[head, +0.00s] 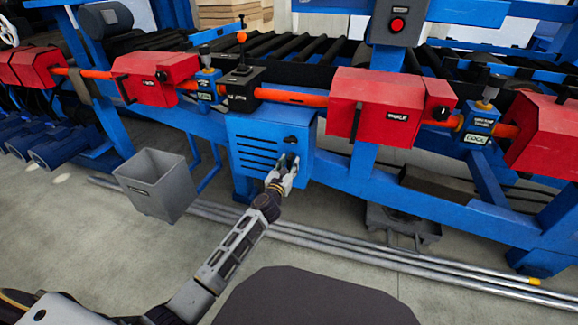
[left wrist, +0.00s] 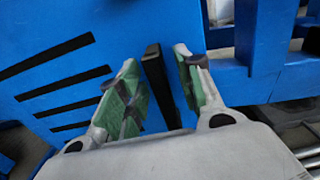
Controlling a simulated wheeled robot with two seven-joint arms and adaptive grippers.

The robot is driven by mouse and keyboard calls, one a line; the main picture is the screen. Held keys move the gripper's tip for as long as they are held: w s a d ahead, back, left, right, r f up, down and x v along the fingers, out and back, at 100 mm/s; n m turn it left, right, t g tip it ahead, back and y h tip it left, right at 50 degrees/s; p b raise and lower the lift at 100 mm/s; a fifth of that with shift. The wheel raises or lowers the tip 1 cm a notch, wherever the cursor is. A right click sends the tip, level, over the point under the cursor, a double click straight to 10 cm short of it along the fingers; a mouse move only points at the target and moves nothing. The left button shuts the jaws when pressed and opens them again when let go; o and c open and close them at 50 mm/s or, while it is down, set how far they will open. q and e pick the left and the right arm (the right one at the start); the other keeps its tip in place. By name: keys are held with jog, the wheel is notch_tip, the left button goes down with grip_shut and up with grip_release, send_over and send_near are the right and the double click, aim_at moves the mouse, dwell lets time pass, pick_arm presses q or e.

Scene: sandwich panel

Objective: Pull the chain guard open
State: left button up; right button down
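The chain guard (head: 255,135) is a blue box panel with several dark slots, below the roller line in the head view. Its slotted face (left wrist: 60,50) also fills the left of the left wrist view. A black upright handle (left wrist: 155,75) stands on the blue face. My left gripper (head: 287,162) is at the lower right of the guard's face. In the left wrist view its two green-padded fingers (left wrist: 157,66) are apart, one on each side of the handle. I see gaps beside the handle; contact is not clear. My right gripper is not in view.
A grey bin (head: 158,187) stands on the floor left of the guard. Long metal pipes (head: 340,248) lie on the floor in front of the blue frame. Red boxes (head: 375,105) sit along an orange bar above. The floor in front is mostly clear.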

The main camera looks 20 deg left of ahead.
pick_arm(q)
grip_shut()
jog(key=shift+s, duration=0.2)
dwell(0.4)
